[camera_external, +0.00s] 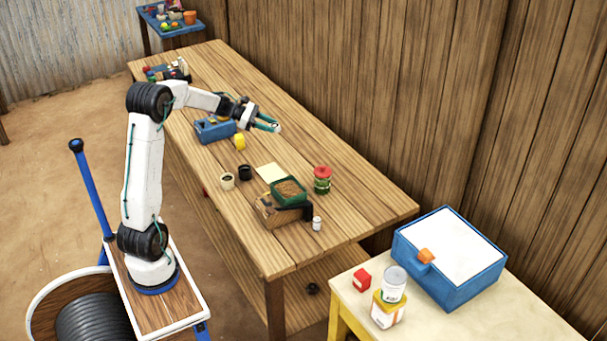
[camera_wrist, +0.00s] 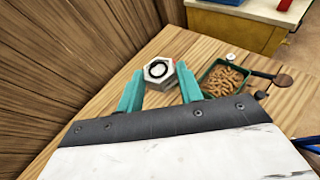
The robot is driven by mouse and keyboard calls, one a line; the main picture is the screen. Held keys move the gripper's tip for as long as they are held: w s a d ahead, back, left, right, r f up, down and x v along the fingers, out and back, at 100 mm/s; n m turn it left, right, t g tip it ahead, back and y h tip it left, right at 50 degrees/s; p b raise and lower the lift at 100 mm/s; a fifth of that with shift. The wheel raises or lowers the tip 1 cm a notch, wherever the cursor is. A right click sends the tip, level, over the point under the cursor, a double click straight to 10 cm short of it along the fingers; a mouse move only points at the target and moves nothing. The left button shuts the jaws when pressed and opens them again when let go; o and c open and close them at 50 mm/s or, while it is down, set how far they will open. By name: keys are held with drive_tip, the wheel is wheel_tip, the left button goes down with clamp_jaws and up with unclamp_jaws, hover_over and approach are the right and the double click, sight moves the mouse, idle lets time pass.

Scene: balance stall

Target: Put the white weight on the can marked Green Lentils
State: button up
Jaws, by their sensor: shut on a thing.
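My gripper (camera_external: 268,125) is over the wooden table, its teal fingers shut on a pale, six-sided weight. The white weight (camera_external: 277,127) shows at the fingertips. In the wrist view the weight (camera_wrist: 158,72) sits between the fingers of my gripper (camera_wrist: 159,80), with a dark ring on its top. A green and red can (camera_external: 322,180) stands on the table nearer the camera. A grey-white can (camera_external: 394,283) stands at the yellow-legged table, by a yellow and white pack (camera_external: 387,310). I cannot read any label, so I cannot tell which can is Green Lentils.
A scale with a green tray of brown pieces (camera_external: 289,190) stands on the table (camera_external: 350,215); the tray (camera_wrist: 225,80) also shows in the wrist view. A small white piece (camera_external: 317,223), dark and pale cups, a yellow object and a blue box (camera_external: 215,128) stand nearby. A plank wall runs behind.

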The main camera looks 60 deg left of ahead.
drive_tip(key=r, duration=0.7)
drive_tip(key=shift+w+d+r, duration=0.1)
drive_tip(key=shift+d, duration=0.15)
drive_tip(key=w+d+m+g+h, duration=0.3)
drive_tip(key=d, duration=3)
drive_tip(key=s+d+m+g+h, duration=0.1)
drive_tip(key=s+d, duration=0.5)
drive_tip(key=d, duration=0.5)
drive_tip(key=s+d+m+g, duration=0.2)
drive_tip(key=s+d, duration=0.5)
drive_tip(key=d, duration=0.4)
drive_tip(key=s+d+m+g+h, duration=0.1)
drive_tip(key=s+d, duration=0.5)
drive_tip(key=d, duration=0.5)
hover_over(388, 271)
wheel_tip(388, 271, down, 7)
drive_tip(key=shift+f, duration=1.65)
